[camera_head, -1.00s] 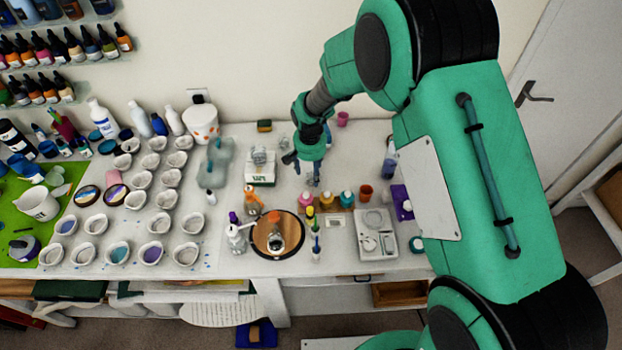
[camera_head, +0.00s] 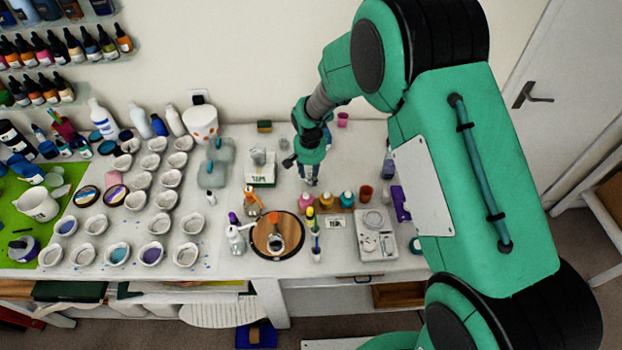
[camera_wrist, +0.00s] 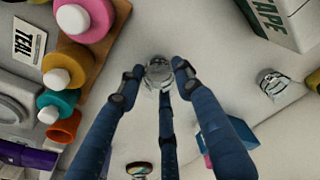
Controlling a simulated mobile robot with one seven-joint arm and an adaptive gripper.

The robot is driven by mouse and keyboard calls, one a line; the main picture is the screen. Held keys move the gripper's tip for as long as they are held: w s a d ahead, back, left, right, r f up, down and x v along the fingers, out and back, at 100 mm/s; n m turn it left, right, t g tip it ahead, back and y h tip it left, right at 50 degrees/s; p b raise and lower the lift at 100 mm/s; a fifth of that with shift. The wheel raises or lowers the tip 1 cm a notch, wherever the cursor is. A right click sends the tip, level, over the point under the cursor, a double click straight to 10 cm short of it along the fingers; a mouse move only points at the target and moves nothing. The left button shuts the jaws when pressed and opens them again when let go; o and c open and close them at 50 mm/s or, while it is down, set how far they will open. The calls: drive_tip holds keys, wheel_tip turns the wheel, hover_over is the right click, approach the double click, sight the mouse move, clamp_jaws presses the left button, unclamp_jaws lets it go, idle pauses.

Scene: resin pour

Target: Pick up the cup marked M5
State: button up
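A small clear cup (camera_wrist: 158,76) stands on the table between my fingertips in the wrist view. No marking on it can be read. My gripper (camera_wrist: 158,80) has three blue fingers spread around the cup, with a small gap showing at the left finger; touch elsewhere is unclear. In the head view my gripper (camera_head: 309,178) points down over the table, behind the row of coloured bottles, and the cup is hard to make out there. A second clear cup (camera_wrist: 272,84) stands apart to the right in the wrist view; its marking is not legible either.
Pink, yellow and teal bottles (camera_wrist: 60,70) stand on a wooden rack beside my gripper, with an orange cup (camera_wrist: 64,126) at the end. A TAPE box (camera_head: 260,175) stands to the left. A round wooden board (camera_head: 293,247) lies in front. A scale (camera_head: 376,236) is front right.

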drive_tip(key=shift+r, duration=0.15)
wheel_tip(320, 180, up, 10)
drive_tip(key=p, duration=0.1)
idle(0.7)
drive_tip(key=shift+w+d, duration=0.1)
drive_tip(key=shift+w, duration=0.05)
idle(0.5)
